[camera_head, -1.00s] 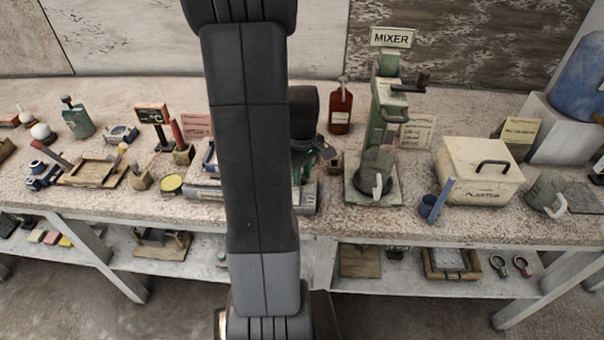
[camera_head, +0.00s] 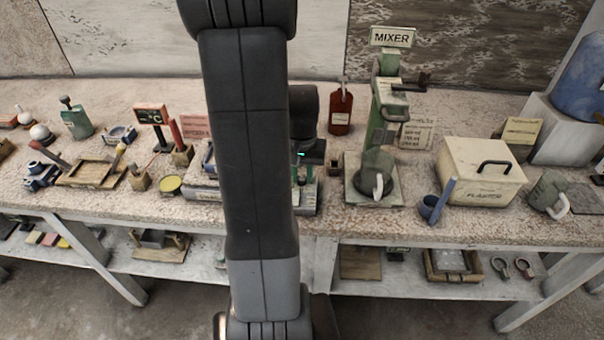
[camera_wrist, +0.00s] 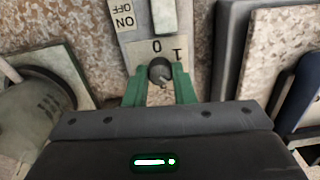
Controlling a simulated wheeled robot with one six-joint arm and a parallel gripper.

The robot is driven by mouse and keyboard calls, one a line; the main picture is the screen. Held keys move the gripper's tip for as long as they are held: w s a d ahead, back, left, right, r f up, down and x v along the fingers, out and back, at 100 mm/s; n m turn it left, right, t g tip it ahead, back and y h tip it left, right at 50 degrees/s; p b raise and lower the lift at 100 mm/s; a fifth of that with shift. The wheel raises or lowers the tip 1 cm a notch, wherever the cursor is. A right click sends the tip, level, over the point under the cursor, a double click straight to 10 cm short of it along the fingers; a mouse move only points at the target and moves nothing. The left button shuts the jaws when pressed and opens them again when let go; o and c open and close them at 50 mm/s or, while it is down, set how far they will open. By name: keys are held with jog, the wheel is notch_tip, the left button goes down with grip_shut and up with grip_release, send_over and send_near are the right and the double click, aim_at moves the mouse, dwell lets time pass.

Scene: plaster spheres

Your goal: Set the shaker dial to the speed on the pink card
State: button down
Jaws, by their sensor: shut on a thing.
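My gripper (camera_wrist: 160,80) has its two green fingers on either side of a small grey dial knob (camera_wrist: 159,68) in the wrist view and is shut on it. The marks 0 and 1 show on the pale plate (camera_wrist: 140,54) beside the knob, upside down in this view. I cannot read the pointer's setting surely. In the head view my gripper (camera_head: 303,172) is at the shaker (camera_head: 308,200), which my arm mostly hides. The pink card (camera_head: 195,127) stands behind, partly covered by my arm, and its writing is too small to read.
An ON/OFF label (camera_wrist: 123,16) and a pale lever (camera_wrist: 163,15) lie close to the dial. The plaster box (camera_head: 470,165) is further right.

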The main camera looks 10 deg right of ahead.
aim_at(302, 177)
jog(key=m, duration=0.4)
jog(key=shift+m, duration=2.1)
jog(key=c, duration=1.2)
grip_release()
jog(key=shift+r, duration=0.15)
notch_tip(302, 177, up, 14)
jog(key=shift+f, duration=0.2)
jog(key=shift+f, duration=0.1)
